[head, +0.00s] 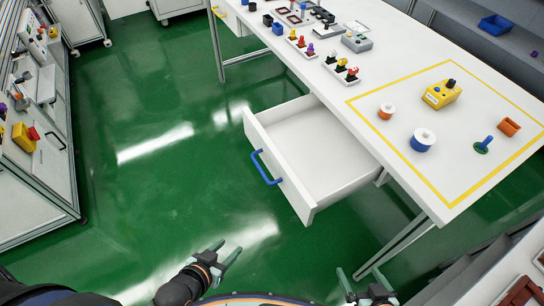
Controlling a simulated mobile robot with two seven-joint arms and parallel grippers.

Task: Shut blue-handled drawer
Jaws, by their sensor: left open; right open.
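The white drawer (320,158) under the white table stands pulled out and looks empty. Its blue handle (264,168) is on the front panel, which faces the lower left. My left gripper (227,252) is open and empty, below and left of the handle and apart from it. My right gripper (364,277) is open and empty at the bottom edge, below the drawer and to the right, touching nothing that I can see.
The table (371,85) carries small parts, and a yellow-taped area holds a yellow box (441,94) and spools. A table leg (395,248) stands right of the drawer. A workbench (38,150) is at the left. Green floor (150,190) left of the drawer is clear.

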